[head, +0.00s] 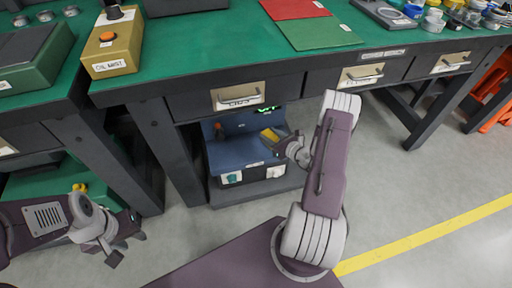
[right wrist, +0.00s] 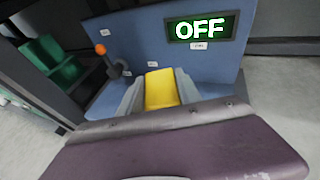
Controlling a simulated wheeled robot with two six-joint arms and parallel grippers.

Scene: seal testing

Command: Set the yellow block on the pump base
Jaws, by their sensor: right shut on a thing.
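The yellow block (head: 270,135) is under the bench, over the blue pump base (head: 232,156). My right gripper (head: 276,140) is shut on the block and reaches in from the right. In the right wrist view the block (right wrist: 162,90) lies between the two grey fingers, in front of the blue upright panel (right wrist: 150,45). I cannot tell whether the block touches the base. My left gripper (head: 126,250) is open and empty at the lower left, over the floor.
The pump's panel carries a lit OFF display (right wrist: 201,27) and an orange-tipped lever (right wrist: 103,52). The bench with drawers (head: 238,97) overhangs the pump, and a bench leg (head: 170,150) stands to its left. The floor (head: 405,190) at the right is clear.

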